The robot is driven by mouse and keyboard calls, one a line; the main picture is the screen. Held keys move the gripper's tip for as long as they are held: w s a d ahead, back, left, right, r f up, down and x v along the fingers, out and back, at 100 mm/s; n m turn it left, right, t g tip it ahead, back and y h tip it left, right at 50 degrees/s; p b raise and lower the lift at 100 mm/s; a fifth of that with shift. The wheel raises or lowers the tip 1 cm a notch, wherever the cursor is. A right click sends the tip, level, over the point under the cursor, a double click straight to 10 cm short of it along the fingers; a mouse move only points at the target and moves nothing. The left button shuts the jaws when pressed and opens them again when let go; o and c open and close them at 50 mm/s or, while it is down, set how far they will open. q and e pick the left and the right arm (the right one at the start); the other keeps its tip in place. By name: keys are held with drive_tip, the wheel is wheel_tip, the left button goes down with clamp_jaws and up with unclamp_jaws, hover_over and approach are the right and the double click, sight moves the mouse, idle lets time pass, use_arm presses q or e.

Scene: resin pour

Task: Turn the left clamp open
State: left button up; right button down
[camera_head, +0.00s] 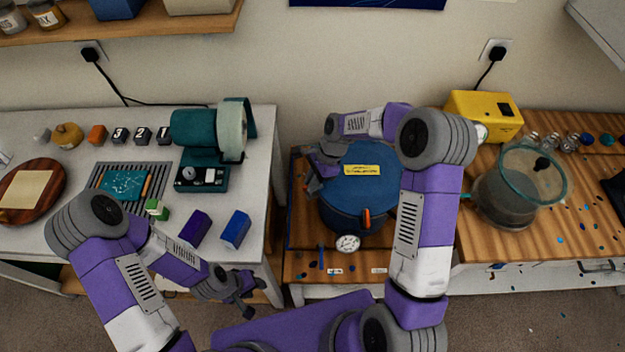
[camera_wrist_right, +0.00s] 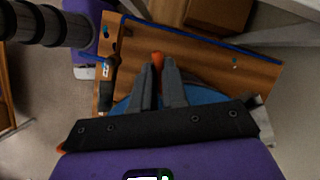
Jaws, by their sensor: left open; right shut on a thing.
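The blue pressure pot (camera_head: 350,200) stands on the lower wooden bench, with a yellow label on its lid. An orange-handled clamp (camera_head: 367,219) hangs upright on the pot's front side. My right gripper (camera_head: 314,178) reaches over to the pot's left side. In the right wrist view its fingers (camera_wrist_right: 165,82) are close together around the left clamp's orange handle (camera_wrist_right: 157,60), whose tip shows beyond them. The rest of that clamp is hidden by the gripper. My left gripper (camera_head: 246,291) is open and empty, low in front of the left table, away from the pot.
A round gauge (camera_head: 347,243) sits at the pot's front. A teal machine (camera_head: 205,130) stands on the left table, with purple and blue blocks (camera_head: 236,229) near its edge. A glass-lidded vessel (camera_head: 507,195) and a yellow box (camera_head: 485,115) stand on the right bench.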

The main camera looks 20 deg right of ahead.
drive_tip(key=shift+n, duration=0.3)
drive_tip(key=n+g+p, duration=0.1)
drive_tip(key=n, duration=0.1)
drive_tip(key=shift+w+r+n, duration=0.1)
drive_tip(key=shift+w+n, duration=0.05)
drive_tip(key=shift+n, duration=0.25)
drive_tip(key=n, duration=0.2)
drive_tip(key=n+g+h+p, duration=0.1)
drive_tip(key=n, duration=0.1)
drive_tip(key=shift+w+a+n+g, duration=0.1)
drive_tip(key=shift+a+n+g, duration=0.05)
drive_tip(key=shift+n+g, duration=0.15)
drive_tip(key=n+g+h, duration=0.1)
drive_tip(key=n+h, duration=0.1)
drive_tip(key=n, duration=0.2)
drive_tip(key=shift+a+n, duration=0.1)
drive_tip(key=shift+n, duration=0.2)
drive_tip(key=n+h, duration=0.1)
drive_tip(key=n, duration=0.3)
drive_tip(key=shift+a+n+h, duration=0.1)
drive_tip(key=shift+n+h, duration=0.3)
drive_tip(key=c, duration=1.1)
unclamp_jaws()
drive_tip(key=shift+c, duration=0.2)
